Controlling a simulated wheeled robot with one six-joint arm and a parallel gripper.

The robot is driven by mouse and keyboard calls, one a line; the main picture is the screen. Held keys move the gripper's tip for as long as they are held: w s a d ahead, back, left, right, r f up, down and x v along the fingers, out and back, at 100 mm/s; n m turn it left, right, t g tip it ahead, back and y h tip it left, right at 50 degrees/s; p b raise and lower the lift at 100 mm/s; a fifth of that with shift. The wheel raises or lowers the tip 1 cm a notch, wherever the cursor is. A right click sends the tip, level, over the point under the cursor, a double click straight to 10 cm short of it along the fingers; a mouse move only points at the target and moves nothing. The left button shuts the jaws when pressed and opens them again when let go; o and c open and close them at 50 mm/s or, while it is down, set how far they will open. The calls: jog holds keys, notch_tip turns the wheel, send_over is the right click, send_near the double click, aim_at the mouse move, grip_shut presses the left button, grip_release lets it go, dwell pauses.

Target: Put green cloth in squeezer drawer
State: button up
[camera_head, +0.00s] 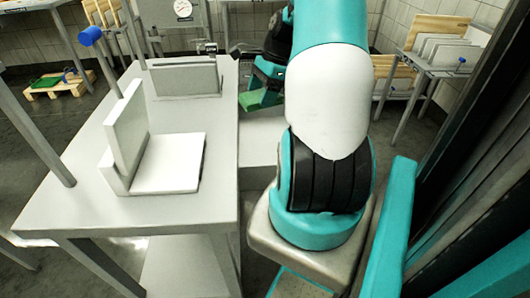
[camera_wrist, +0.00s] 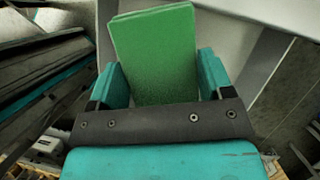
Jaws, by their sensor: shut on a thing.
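The green cloth (camera_wrist: 153,52) is a flat green rectangle held between the two teal fingers of my gripper (camera_wrist: 160,82) in the wrist view. In the head view the green cloth (camera_head: 262,99) shows below my gripper (camera_head: 262,88), just right of the long table and partly hidden by my arm. My gripper is shut on the cloth. I cannot make out a squeezer drawer for certain in either view.
The long grey table (camera_head: 75,200) bears a white angled stand (camera_head: 165,165) in front and a grey upright box (camera_head: 185,78) behind. A wooden pallet (camera_head: 58,84) lies on the floor at far left. A rack (camera_head: 440,55) with boards stands at right.

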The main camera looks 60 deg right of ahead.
jog(key=w+d+f+m+t+h+b, duration=0.1)
jog(key=d+f+m, duration=0.1)
jog(key=d+m, duration=0.25)
jog(key=b, duration=0.2)
send_over(262, 147)
jog(key=s, duration=0.1)
jog(key=shift+n, duration=0.25)
jog(key=f, duration=1.4)
jog(key=shift+s+d+f, duration=0.1)
jog(key=shift+s+d, duration=0.05)
jog(key=shift+d, duration=0.25)
jog(key=shift+f+b, duration=0.5)
jog(key=shift+f, duration=2)
jog(key=o, duration=1)
jog(key=shift+f, duration=0.15)
jog(key=p+v, duration=0.1)
jog(key=v, duration=1.1)
jog(key=shift+a+r+p, duration=0.15)
jog(key=shift+r+p, duration=0.1)
jog(key=shift+p, duration=0.1)
